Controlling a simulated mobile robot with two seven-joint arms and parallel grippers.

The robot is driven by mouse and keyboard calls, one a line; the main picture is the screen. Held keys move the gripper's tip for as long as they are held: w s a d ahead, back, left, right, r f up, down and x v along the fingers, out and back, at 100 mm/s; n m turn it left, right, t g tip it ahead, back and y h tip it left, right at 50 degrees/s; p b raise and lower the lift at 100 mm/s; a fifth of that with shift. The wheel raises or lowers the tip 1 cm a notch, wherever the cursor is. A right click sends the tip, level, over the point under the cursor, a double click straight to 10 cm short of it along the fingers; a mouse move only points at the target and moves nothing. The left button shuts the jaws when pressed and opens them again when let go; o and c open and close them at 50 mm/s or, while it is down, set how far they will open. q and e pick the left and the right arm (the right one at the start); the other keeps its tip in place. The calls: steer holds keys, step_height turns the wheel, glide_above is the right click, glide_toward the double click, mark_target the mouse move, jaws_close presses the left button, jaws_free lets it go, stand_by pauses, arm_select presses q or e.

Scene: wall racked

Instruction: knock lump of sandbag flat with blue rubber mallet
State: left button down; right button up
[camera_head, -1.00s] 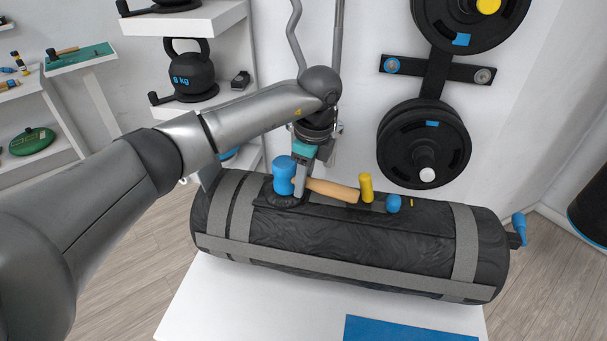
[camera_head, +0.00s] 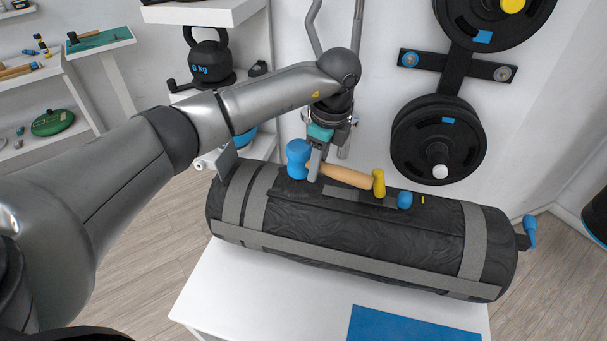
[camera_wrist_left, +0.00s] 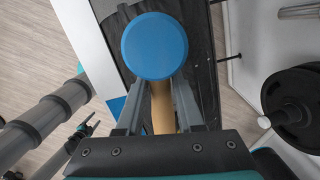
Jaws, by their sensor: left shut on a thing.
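The sandbag (camera_head: 330,225) is a black cylinder with grey straps, lying on a white bench. My left gripper (camera_head: 315,175) is above its upper left part, shut on the wooden handle of the blue rubber mallet (camera_head: 299,158). The mallet's blue head is at the left and its handle points right. In the left wrist view the round blue head (camera_wrist_left: 154,46) shows beyond the fingers, with the handle between them. I cannot make out a distinct lump; the mallet and fingers cover part of the bag's top. I cannot tell whether the head touches the bag.
A yellow peg (camera_head: 379,184) and a blue knob (camera_head: 404,200) show along the bag's far upper side. Black weight plates (camera_head: 437,140) hang on the wall behind. A kettlebell (camera_head: 208,58) stands on a shelf. A blue mat (camera_head: 410,325) lies at the bench front.

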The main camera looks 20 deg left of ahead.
arm_select(q)
steer(key=shift+f, duration=0.1)
step_height(320, 180, down, 4)
steer(key=shift+r+b, duration=0.2)
steer(key=shift+b, duration=1.05)
steer(key=shift+r+p, duration=1)
steer(key=shift+r, duration=0.2)
step_height(320, 180, up, 5)
steer(key=p, duration=0.4)
